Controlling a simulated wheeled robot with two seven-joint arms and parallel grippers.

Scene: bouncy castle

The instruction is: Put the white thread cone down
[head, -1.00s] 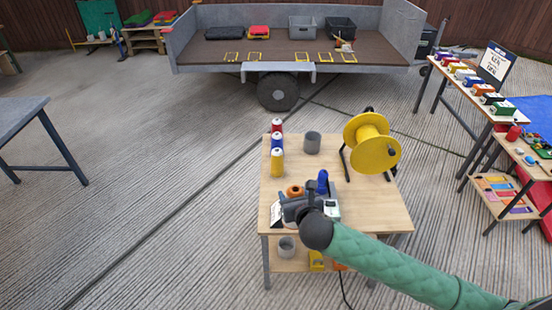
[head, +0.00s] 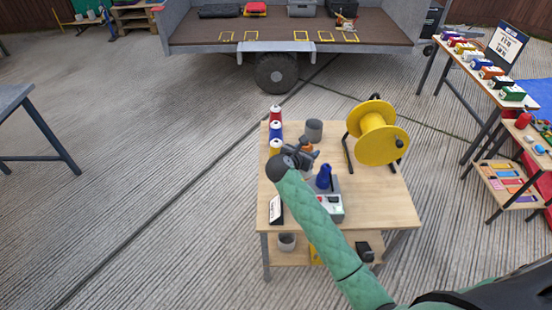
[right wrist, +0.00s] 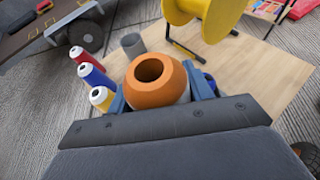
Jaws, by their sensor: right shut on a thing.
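My right gripper (head: 304,152) is shut on a thread cone (head: 307,146). In the right wrist view the cone (right wrist: 158,78) sits between the blue fingers, its orange end with a dark hole facing the camera; a little white shows below the orange. It is over the left middle of the wooden table (head: 370,195); I cannot tell whether it touches the top. A red cone (head: 276,113), a blue cone (head: 276,130) and a yellow cone (head: 276,147) stand in a row along the left edge, just left of the gripper. My left gripper is not in view.
A grey cup (head: 314,130) stands just beyond the gripper. A yellow reel (head: 377,133) on a black stand is at the right. A grey device (head: 330,206) with a blue part and a small sign (head: 276,210) are nearer. The table's front right is clear.

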